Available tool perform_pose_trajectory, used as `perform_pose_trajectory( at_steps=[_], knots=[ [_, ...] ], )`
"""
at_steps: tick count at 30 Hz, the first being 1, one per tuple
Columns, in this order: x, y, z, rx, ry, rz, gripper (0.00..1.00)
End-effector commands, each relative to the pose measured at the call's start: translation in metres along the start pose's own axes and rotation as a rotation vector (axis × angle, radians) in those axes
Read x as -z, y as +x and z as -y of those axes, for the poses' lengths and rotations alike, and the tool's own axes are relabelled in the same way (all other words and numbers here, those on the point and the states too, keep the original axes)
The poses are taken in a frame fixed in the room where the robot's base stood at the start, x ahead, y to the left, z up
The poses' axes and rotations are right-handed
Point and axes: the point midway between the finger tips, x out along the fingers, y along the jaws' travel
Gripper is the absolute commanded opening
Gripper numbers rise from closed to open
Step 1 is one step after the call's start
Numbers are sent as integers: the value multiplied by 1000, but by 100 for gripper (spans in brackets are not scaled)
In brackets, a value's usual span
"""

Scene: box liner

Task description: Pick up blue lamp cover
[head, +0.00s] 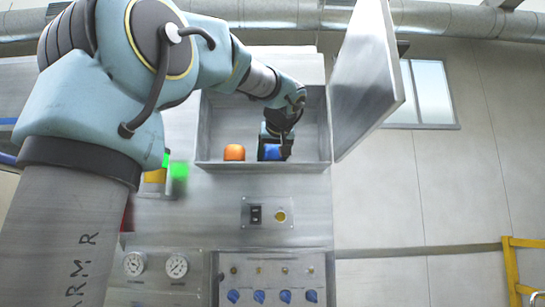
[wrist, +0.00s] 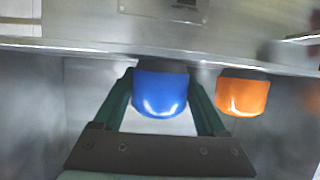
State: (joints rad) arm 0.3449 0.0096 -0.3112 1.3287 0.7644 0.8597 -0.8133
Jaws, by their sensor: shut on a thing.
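The blue lamp cover (head: 271,152) is inside the open metal cabinet, at the right of an orange cover. In the wrist view the blue lamp cover (wrist: 160,94) is a shiny rounded cap. My gripper (head: 275,147) reaches into the cabinet from above. In the wrist view its two green fingers (wrist: 162,98) stand on the left and right sides of the blue cover, and the gripper is shut on it. In the head view the gripper partly hides the blue cover.
The orange cover (wrist: 242,94) stands close beside my right finger. The cabinet (head: 216,113) has side walls and a front lip around the covers. Its door (head: 365,75) hangs open at the right. A switch panel (head: 267,212) and gauges (head: 177,265) are below.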

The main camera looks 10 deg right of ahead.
Motion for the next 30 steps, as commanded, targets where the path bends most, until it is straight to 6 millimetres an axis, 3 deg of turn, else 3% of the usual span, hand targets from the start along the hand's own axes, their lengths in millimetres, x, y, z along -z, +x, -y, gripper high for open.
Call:
perform_pose_trajectory(
  at_steps=[2, 9, 20, 25, 30],
  knots=[
    [0, 0, 0, 0, 0, 0, 46],
    [0, 0, 0, 0, 0, 0, 19],
    [5, -2, 0, -1, -1, -2, 18],
    [22, -8, -1, -2, -3, -3, 18],
    [51, -21, -1, -3, -4, -2, 18]
  ],
)
